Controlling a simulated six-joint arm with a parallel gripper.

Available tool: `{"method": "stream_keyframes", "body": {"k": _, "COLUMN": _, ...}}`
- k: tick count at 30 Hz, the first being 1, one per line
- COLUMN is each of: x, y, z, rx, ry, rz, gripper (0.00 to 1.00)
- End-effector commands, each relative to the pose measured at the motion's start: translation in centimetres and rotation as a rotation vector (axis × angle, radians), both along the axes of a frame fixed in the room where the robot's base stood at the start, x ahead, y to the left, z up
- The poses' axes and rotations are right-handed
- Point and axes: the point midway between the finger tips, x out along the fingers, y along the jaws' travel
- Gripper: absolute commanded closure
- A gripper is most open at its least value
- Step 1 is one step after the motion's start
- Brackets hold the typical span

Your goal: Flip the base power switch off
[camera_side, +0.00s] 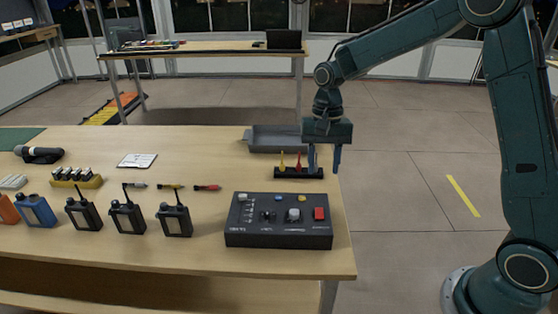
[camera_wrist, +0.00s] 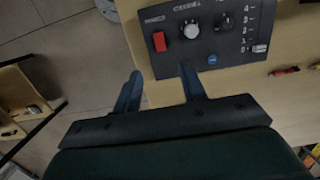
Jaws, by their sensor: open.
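A black control box (camera_side: 278,236) sits on the wooden table near its front right corner. A red rocker switch (camera_side: 319,214) is at the right end of its top face, with knobs and a slider to its left. In the wrist view the red switch (camera_wrist: 159,41) is at the left end of the box (camera_wrist: 180,65), a silver knob (camera_wrist: 191,29) and a blue button (camera_wrist: 212,59) beside it. My gripper (camera_side: 323,170) is open and empty, behind the box near the table's right edge. In the wrist view its fingers (camera_wrist: 159,88) are apart, short of the switch, touching nothing clearly.
A black rack (camera_side: 298,173) with yellow and red pieces stands close beside my gripper, a grey tray (camera_side: 275,142) behind it. Several black radios (camera_side: 127,217) stand left of the box. Floor lies open right of the table.

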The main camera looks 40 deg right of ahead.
Motion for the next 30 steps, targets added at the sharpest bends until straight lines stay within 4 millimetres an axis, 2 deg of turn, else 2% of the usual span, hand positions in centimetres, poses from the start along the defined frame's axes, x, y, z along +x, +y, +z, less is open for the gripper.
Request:
{"method": "stream_keyframes", "body": {"k": 6, "x": 0.2, "y": -0.2, "z": 1.7, "rx": 0.0, "ry": 0.0, "rz": -0.001, "gripper": 0.58}}
{"method": "stream_keyframes", "body": {"k": 21, "x": 0.1, "y": -0.2, "z": 2.2, "rx": -0.001, "ry": -0.005, "rz": 0.004, "gripper": 0.58}}
{"method": "stream_keyframes", "body": {"k": 26, "x": -0.6, "y": 0.0, "z": 3.3, "rx": -0.003, "ry": -0.028, "rz": 0.031, "gripper": 0.58}}
{"method": "stream_keyframes", "body": {"k": 30, "x": -2.0, "y": 0.3, "z": 5.0, "rx": -0.009, "ry": -0.071, "rz": 0.078, "gripper": 0.58}}
